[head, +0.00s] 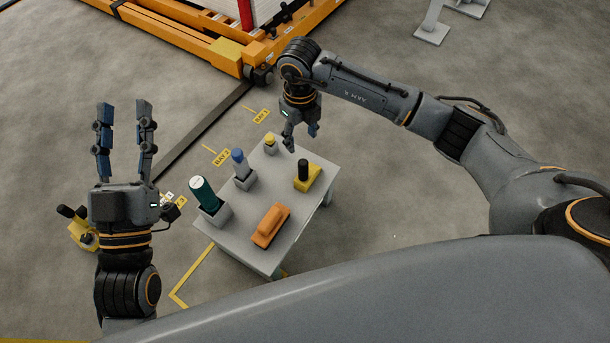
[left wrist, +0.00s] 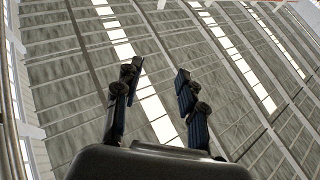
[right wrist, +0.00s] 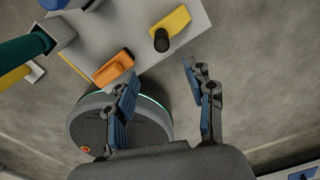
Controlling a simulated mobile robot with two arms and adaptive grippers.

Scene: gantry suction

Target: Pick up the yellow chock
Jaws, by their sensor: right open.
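A yellow chock (head: 313,180) with a black upright grip lies on the right side of the grey table (head: 285,222). It also shows in the right wrist view (right wrist: 178,20), beyond the fingertips. My right gripper (head: 302,139) is open and empty, above the table's back right edge; in the head view it appears behind the chock, apart from it. In the right wrist view the open fingers (right wrist: 160,75) have nothing between them. My left gripper (head: 124,108) is open and empty, raised left of the table with its fingers pointing up; its wrist view shows only the roof behind the fingers (left wrist: 158,70).
An orange block (head: 269,226) lies at the table's front. A green cylinder (head: 204,194), a blue bottle (head: 240,164) and a small yellow item (head: 270,142) stand along its left side in grey holders. Another yellow-and-black object (head: 80,234) is on the floor. An orange frame (head: 190,40) stands behind.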

